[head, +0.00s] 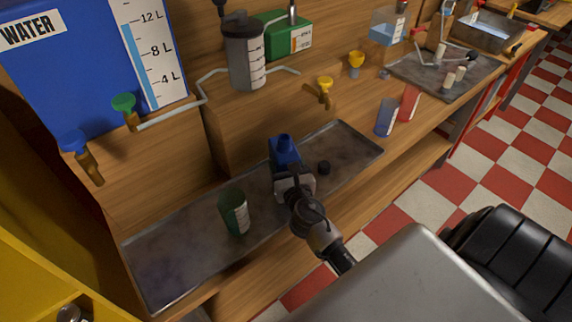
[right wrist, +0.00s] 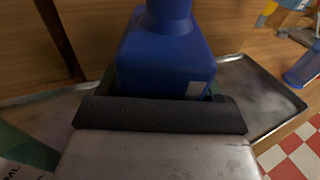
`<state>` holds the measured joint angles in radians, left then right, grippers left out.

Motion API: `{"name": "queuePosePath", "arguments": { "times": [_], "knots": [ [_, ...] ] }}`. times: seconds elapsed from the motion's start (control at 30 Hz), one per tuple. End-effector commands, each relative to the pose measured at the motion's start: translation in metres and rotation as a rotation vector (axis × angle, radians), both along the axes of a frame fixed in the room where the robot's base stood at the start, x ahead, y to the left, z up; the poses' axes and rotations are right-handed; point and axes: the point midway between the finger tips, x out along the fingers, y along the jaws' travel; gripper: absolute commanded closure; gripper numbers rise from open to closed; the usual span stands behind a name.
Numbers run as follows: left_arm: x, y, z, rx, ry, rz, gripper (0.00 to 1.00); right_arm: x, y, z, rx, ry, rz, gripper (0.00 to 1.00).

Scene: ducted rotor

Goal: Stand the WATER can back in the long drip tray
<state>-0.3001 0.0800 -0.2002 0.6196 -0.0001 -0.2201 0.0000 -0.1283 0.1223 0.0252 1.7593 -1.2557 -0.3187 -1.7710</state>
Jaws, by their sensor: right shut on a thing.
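A small blue can (head: 285,150) with a narrow neck is in my right gripper (head: 294,178), over the long drip tray (head: 180,264). The can looks upright; I cannot tell whether its base touches the tray. In the right wrist view the can (right wrist: 165,58) fills the middle, with the gripper (right wrist: 160,110) shut on it. The tray's bare surface (right wrist: 262,95) shows to its right. The can's lower part is hidden by the gripper. No label wording is readable on it. My left gripper is not in view.
A big blue WATER tank (head: 75,75) with taps stands behind left. Blue (head: 387,117) and red (head: 408,103) containers stand beyond the tray's right end.

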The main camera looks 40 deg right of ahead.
Motion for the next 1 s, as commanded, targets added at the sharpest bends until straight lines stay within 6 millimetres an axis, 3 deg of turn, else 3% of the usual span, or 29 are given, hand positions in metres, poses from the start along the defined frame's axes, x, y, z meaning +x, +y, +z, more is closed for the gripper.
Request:
{"name": "queuePosePath", "arguments": {
  "times": [0.43,0.47,0.6,0.63,1.0],
  "knots": [
    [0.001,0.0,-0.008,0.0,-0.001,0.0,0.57,0.001,0.0,-0.007,-0.001,-0.004,0.001,0.85],
    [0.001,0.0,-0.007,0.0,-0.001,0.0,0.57,0.001,0.0,-0.006,-0.001,-0.004,0.001,0.3],
    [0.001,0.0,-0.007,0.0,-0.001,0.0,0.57,0.0,0.0,-0.007,-0.001,-0.003,0.0,0.08],
    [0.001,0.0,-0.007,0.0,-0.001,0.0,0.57,0.0,0.0,-0.007,-0.001,-0.002,0.0,0.04],
    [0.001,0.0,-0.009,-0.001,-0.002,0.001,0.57,-0.008,0.003,-0.01,0.001,0.004,0.001,0.04]
  ]
}}
